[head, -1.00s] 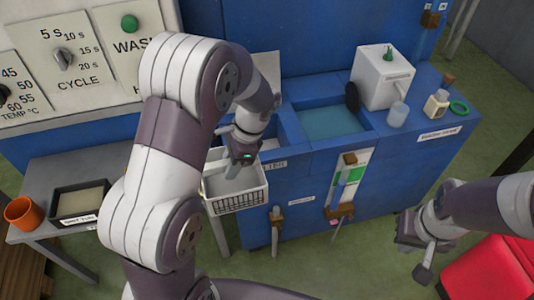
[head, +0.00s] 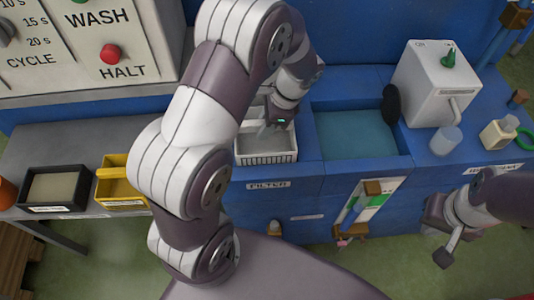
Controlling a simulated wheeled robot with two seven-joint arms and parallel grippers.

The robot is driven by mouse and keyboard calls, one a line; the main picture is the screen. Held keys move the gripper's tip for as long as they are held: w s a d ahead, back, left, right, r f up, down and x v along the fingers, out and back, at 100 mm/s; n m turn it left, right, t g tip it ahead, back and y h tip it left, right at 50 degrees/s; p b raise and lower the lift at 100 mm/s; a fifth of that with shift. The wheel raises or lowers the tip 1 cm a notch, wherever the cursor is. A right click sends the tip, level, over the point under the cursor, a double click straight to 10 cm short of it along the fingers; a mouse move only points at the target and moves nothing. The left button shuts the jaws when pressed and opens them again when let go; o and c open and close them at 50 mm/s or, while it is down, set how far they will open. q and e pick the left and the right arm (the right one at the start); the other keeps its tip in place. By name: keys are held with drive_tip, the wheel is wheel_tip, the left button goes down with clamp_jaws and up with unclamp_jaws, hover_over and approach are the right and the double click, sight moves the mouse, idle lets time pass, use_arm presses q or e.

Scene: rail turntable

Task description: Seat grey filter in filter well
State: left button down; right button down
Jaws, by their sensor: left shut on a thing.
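The grey filter (head: 266,157) is a pale basket with a slotted front wall. My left gripper (head: 268,128) is shut on it from above. The filter is at the filter well, above the "FILTER" label (head: 268,185) on the blue machine, left of the water basin. The filter and my arm hide most of the well, so I cannot tell whether the filter is down in it or just above. My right gripper (head: 442,232) hangs at the right, away from the filter, and its jaw opening is unclear.
The water basin (head: 355,134) is right of the filter. A white dispenser (head: 435,82) and a clear cup (head: 446,140) stand beyond it. A black tray (head: 52,188) and a yellow tray (head: 118,187) sit on the grey side table. A red HALT button (head: 109,54) is on the panel.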

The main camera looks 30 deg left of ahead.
sight(266, 145)
use_arm(q)
drive_tip(key=f, duration=0.5)
drive_tip(key=shift+w+f, duration=0.2)
drive_tip(key=shift+w, duration=0.2)
drive_tip(key=shift+s+f, duration=0.15)
drive_tip(key=shift+f, duration=0.2)
wheel_tip(266, 145, down, 3)
drive_tip(key=shift+s+r+b, duration=0.1)
drive_tip(key=shift+b, duration=0.35)
drive_tip(key=shift+w, duration=0.2)
use_arm(e)
drive_tip(key=shift+w+f, duration=0.45)
drive_tip(key=shift+f, duration=0.05)
use_arm(q)
drive_tip(key=shift+s+f, duration=0.15)
drive_tip(key=shift+f, duration=0.05)
